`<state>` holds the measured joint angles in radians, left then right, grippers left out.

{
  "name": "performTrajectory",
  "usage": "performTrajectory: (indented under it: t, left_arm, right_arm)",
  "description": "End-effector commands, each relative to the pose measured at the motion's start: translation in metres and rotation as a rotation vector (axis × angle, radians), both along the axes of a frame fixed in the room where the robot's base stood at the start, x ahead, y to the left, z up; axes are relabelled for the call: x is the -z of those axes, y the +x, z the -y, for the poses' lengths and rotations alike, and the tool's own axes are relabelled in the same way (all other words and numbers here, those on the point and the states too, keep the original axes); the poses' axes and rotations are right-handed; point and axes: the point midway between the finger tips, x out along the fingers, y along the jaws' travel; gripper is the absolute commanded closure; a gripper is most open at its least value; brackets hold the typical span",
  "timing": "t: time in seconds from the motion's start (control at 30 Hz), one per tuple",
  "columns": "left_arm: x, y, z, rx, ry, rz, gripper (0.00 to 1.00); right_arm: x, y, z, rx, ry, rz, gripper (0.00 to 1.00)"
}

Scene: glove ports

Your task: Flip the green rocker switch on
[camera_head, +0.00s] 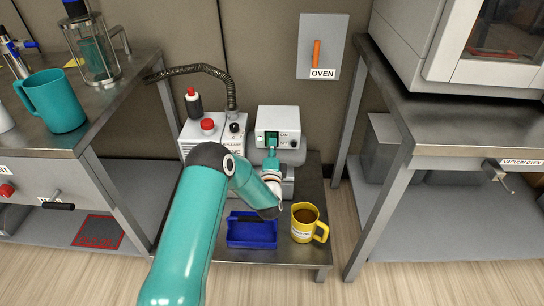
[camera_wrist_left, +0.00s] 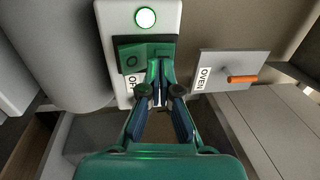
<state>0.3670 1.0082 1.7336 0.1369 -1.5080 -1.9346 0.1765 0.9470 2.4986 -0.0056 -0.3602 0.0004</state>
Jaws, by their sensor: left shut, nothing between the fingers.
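The green rocker switch (camera_wrist_left: 128,55) sits on a pale panel in the left wrist view, with an O mark on its left half. A round lamp (camera_wrist_left: 146,17) beside it glows whitish green. My left gripper (camera_wrist_left: 161,74) is shut and empty, its fingertips at the right part of the switch and covering some of it. I cannot tell whether they touch it. In the head view the switch (camera_head: 271,137) is small on the front of a grey-white box (camera_head: 287,115), with my left gripper (camera_head: 270,150) just in front and below. My right gripper is not in view.
An OVEN panel (camera_head: 304,34) with an orange lever is on the wall. A white unit (camera_head: 230,142) with a red knob stands left of the box. A blue tray (camera_head: 236,240) and a yellow mug (camera_head: 303,229) are on the low table in front. Metal benches flank both sides.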

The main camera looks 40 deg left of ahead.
Motion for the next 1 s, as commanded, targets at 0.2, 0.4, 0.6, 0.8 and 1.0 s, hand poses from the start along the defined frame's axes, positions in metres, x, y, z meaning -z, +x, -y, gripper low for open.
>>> performTrajectory:
  t: [0.2, 0.4, 0.6, 0.8, 1.0]
  left_arm:
    - [-0.009, -0.013, 0.029, 0.019, 0.0, -0.001, 1.0]
    - [-0.018, -0.049, 0.053, 0.021, -0.001, -0.005, 1.0]
    - [-0.025, -0.079, 0.072, 0.02, 0.0, -0.004, 1.0]
    - [-0.027, -0.093, 0.08, 0.019, 0.0, -0.001, 1.0]
    - [-0.027, -0.095, 0.081, 0.018, 0.001, 0.0, 1.0]
  right_arm:
    - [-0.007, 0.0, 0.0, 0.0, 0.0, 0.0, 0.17]
    - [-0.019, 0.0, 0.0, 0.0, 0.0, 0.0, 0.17]
    - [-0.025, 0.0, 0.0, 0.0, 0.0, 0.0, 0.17]
    - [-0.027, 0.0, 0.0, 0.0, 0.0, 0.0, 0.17]
    - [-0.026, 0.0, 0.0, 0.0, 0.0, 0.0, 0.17]
